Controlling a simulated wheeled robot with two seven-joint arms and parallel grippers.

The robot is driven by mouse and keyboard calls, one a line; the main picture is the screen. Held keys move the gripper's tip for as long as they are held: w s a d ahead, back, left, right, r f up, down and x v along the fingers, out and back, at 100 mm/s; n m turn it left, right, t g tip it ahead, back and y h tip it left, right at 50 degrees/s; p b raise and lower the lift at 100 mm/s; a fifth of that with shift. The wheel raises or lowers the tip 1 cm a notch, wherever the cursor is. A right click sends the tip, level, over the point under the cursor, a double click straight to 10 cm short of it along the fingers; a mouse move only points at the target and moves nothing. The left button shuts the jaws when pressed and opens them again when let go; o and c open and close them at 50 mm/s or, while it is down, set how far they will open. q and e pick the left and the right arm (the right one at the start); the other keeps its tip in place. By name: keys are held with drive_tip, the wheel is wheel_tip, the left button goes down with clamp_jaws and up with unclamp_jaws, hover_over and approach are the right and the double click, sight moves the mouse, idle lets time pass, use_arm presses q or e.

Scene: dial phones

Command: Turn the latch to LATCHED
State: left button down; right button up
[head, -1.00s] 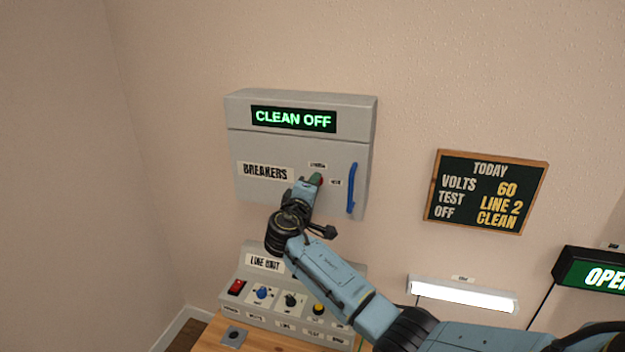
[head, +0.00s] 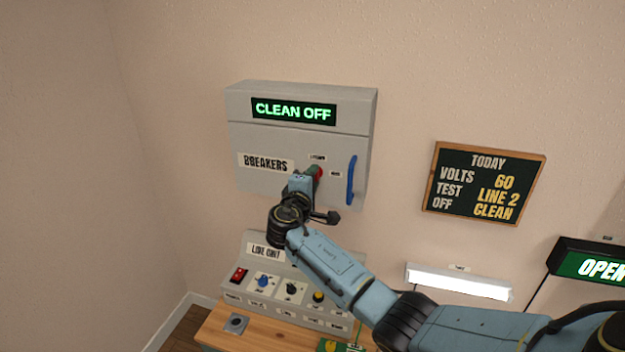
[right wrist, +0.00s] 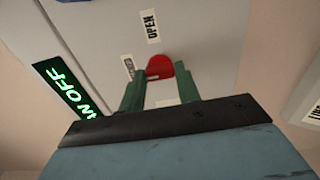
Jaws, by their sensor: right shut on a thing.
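The grey breaker box (head: 270,185) hangs on the wall, its door closed, with a green "CLEAN OFF" display on top. The red latch knob (head: 318,172) is on the door, partly hidden behind my right gripper (head: 311,174). In the right wrist view the red latch (right wrist: 159,68) shows between the tips of the two green fingers (right wrist: 160,85), which are shut on it. An "OPEN" label (right wrist: 150,26) stands beside it; a second label (right wrist: 128,68) is partly hidden by a finger. Which label the latch points to I cannot tell. My left gripper is not in view.
A blue door handle (head: 351,180) is just right of the latch. Below, the line unit (head: 290,290) with switch and knobs stands on a wooden bench (head: 262,335). A chalkboard (head: 485,185), a lamp (head: 459,282) and an open sign (head: 590,268) are to the right.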

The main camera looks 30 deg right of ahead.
drive_tip(key=o, duration=1)
drive_tip(key=shift+s+a, duration=0.1)
drive_tip(key=v, duration=1.3)
drive_tip(key=shift+s+p, duration=0.1)
drive_tip(key=shift+p, duration=0.25)
